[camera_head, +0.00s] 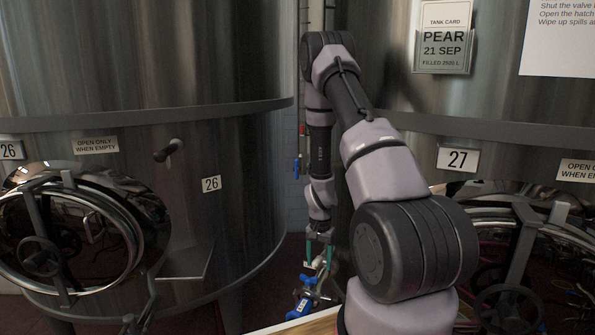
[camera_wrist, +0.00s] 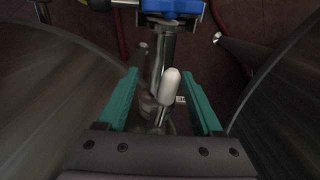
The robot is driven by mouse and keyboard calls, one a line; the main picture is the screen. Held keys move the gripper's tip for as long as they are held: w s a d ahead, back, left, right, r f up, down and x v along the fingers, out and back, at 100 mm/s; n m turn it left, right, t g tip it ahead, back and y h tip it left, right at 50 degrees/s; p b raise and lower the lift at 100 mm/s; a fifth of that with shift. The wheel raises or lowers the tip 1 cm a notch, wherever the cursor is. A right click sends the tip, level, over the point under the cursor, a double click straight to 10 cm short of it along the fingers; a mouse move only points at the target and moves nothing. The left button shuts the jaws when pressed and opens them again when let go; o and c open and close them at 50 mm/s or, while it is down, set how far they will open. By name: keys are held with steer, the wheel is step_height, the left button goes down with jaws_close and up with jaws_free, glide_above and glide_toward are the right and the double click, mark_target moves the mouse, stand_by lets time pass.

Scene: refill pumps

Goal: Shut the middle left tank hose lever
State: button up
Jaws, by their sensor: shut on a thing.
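My gripper (camera_head: 319,254) is low between the two steel tanks, its green fingers pointing down at the hose fittings. In the wrist view, the fingers of my gripper (camera_wrist: 161,88) stand on either side of a lever with a white rounded grip (camera_wrist: 171,86). The jaws are shut on this lever, though its contact with the fingers is hard to see. A metal pipe fitting (camera_wrist: 159,58) runs behind it to a blue part (camera_wrist: 172,5) at the top. In the head view, blue valve parts (camera_head: 299,309) show just below my gripper. Which lever is the middle left one is not clear.
Tank 27 (camera_head: 458,159) stands on the right, partly behind my arm. Another blue handle (camera_head: 296,168) hangs on the rear pipe. The gap between the tanks is narrow.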

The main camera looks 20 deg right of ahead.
steer(key=s+a+r+n+t, duration=0.1)
steer(key=a+r, duration=0.2)
steer(key=r, duration=1.3)
steer(key=s+a+r+n+t+y, duration=0.1)
steer(key=a+r, duration=0.3)
steer(key=r, duration=1.2)
steer(key=shift+s+r+t, duration=0.2)
steer(key=shift+s+t, duration=0.1)
steer(key=shift+t, duration=0.3)
steer(key=shift+f, duration=0.1)
steer(key=m+g+h, duration=0.1)
steer(key=m+g, duration=0.2)
glide_above(317, 259)
step_height(317, 259, down, 22)
step_height(317, 259, down, 10)
steer(key=shift+f, duration=0.25)
jaws_close()
